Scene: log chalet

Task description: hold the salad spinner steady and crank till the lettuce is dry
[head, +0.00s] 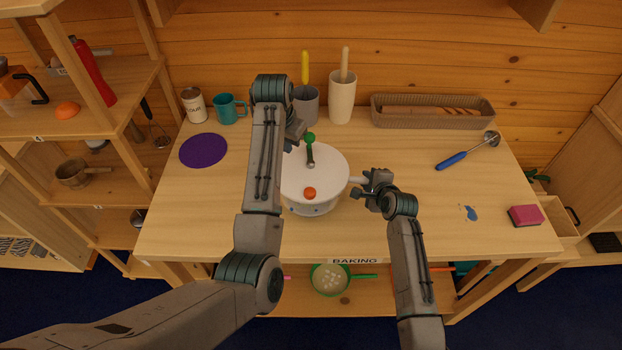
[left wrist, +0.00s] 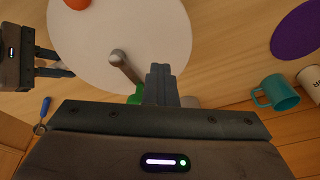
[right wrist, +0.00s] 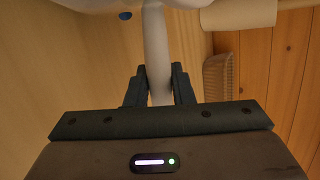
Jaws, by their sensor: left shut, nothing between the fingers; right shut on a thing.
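The salad spinner (head: 315,172) stands on the table, with a white round lid, an orange button (head: 309,193) and a grey crank (head: 310,155) with a green knob (head: 310,137). My right gripper (head: 366,182) is shut on the spinner's white side handle (right wrist: 157,50), on its right side. My left gripper (head: 298,131) is shut and empty beside the green knob. In the left wrist view its closed fingers (left wrist: 160,85) are over the lid's edge, and the knob (left wrist: 135,98) is partly hidden by the gripper. The lettuce is not visible.
Behind are a grey crock (head: 306,103), a white crock (head: 342,100) and a bread basket (head: 430,112). A purple mat (head: 203,150), teal mug (head: 229,109) and tin (head: 193,105) are left.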

